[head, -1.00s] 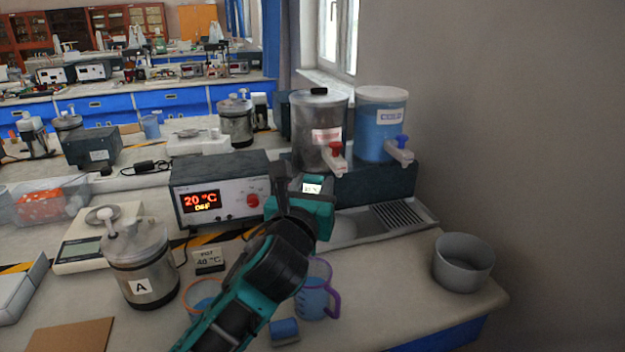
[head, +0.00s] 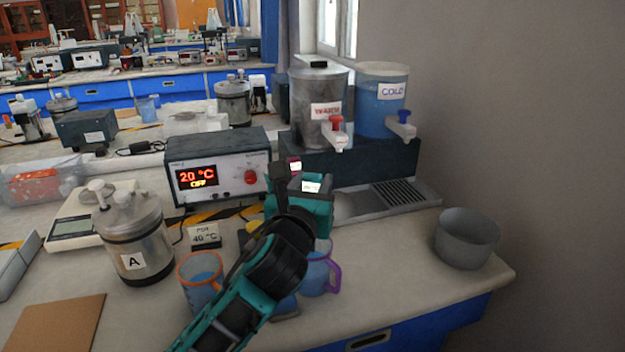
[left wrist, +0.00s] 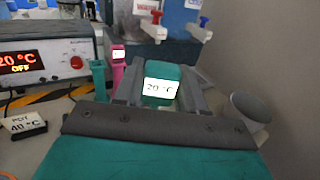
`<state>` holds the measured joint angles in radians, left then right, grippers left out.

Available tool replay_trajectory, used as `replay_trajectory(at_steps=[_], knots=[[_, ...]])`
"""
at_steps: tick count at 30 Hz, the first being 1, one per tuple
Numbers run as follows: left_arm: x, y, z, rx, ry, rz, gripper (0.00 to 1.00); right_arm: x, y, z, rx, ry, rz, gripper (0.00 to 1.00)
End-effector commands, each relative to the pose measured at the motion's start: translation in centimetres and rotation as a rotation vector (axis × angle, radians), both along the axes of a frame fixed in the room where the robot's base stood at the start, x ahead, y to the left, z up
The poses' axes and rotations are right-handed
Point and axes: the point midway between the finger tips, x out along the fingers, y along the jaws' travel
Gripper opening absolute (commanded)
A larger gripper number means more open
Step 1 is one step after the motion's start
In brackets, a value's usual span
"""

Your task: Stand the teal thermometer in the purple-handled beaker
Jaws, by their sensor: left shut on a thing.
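My left gripper (head: 300,190) is shut on the teal thermometer (left wrist: 160,88). The thermometer's white display reads 20 °C in the left wrist view and also shows small in the head view (head: 312,187). Its lower part is hidden by the gripper. The purple-handled beaker (head: 317,277) stands on the bench below and slightly right of the gripper in the head view, partly behind my left arm. It looks pale blue, with its handle to the right. I cannot tell whether the thermometer is over its mouth. My right gripper is not in view.
A pink thermometer (left wrist: 118,60) stands just beyond the gripper. An orange-handled beaker (head: 203,287) is left of my arm, near a 40 °C sign (head: 204,235) and metal vessel A (head: 138,245). A heater box (head: 217,165) stands behind. A grey bowl (head: 467,238) sits at right.

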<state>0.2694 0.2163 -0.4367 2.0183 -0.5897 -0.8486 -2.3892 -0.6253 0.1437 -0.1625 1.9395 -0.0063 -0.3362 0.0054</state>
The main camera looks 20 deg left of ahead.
Motion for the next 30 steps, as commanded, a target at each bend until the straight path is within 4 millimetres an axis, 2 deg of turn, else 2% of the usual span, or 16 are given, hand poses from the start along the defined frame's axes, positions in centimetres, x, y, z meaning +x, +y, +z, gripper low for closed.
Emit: replay_trajectory(at_steps=[15,30], knots=[[0.0,0.0,-3.8,-0.001,0.001,-0.001,0.0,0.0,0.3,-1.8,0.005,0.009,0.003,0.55],[0.0,0.0,-4.7,-0.001,-0.001,-0.001,0.0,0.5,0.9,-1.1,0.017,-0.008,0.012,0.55]])
